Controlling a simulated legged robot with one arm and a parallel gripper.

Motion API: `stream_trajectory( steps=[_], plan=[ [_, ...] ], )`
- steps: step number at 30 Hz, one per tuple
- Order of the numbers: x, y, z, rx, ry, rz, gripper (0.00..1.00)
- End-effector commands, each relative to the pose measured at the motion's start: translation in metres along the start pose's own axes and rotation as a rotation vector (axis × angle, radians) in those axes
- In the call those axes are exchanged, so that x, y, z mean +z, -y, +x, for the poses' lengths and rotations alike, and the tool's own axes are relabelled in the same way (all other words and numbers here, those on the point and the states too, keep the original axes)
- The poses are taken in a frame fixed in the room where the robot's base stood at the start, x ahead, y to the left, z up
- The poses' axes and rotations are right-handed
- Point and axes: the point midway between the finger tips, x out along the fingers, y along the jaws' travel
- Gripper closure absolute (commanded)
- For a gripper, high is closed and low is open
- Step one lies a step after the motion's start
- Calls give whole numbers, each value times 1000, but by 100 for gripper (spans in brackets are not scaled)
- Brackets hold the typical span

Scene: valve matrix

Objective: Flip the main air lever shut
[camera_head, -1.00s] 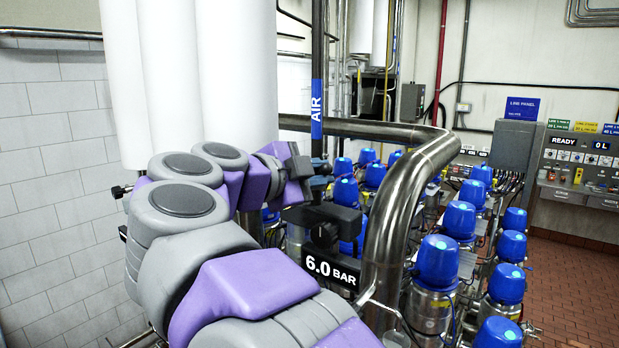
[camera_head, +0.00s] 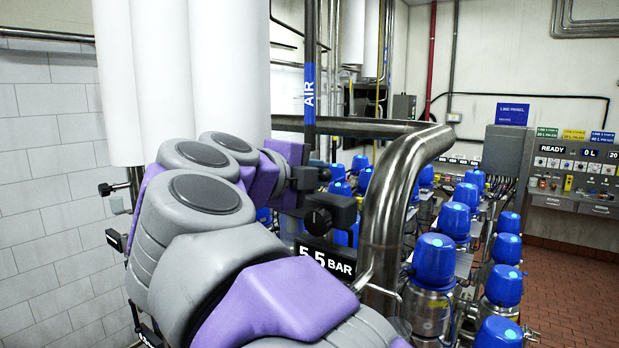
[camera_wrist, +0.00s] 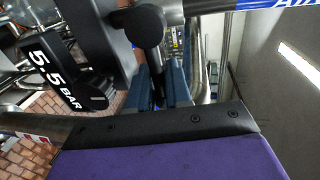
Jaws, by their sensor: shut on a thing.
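The main air lever is a black handle with a round hub (camera_wrist: 146,24) in the wrist view. Its narrow bar runs down between the blue fingers of my gripper (camera_wrist: 157,90). My gripper is shut on that bar; the fingertips' exact contact is dark and partly hidden. The lever sits beside a black unit with a readout (camera_wrist: 55,80) of 5.5 BAR. In the head view, my arm covers most of the lever and fingers. The readout (camera_head: 328,260) shows there beneath a black knob, partly covered by my arm. The vertical air pipe (camera_head: 309,85) carries a blue AIR label.
A thick bent steel pipe (camera_head: 385,215) stands just right of the readout. Several blue-capped valves (camera_head: 434,262) fill the area beyond it. Large white cylinders (camera_head: 230,70) stand behind my arm. A control panel (camera_head: 575,170) is at the far right, with open brick floor before it.

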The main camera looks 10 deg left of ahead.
Motion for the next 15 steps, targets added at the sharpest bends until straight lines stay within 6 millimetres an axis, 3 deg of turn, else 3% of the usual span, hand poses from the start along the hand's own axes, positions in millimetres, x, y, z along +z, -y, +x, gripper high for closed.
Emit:
stream_trajectory(
  steps=[11, 12, 15],
  plan=[
    [-1, -6, 3, 15, -4, 2, 100],
    [-1, -6, 3, 16, -4, 2, 78],
    [-1, -6, 3, 14, -4, 2, 68]
  ],
)
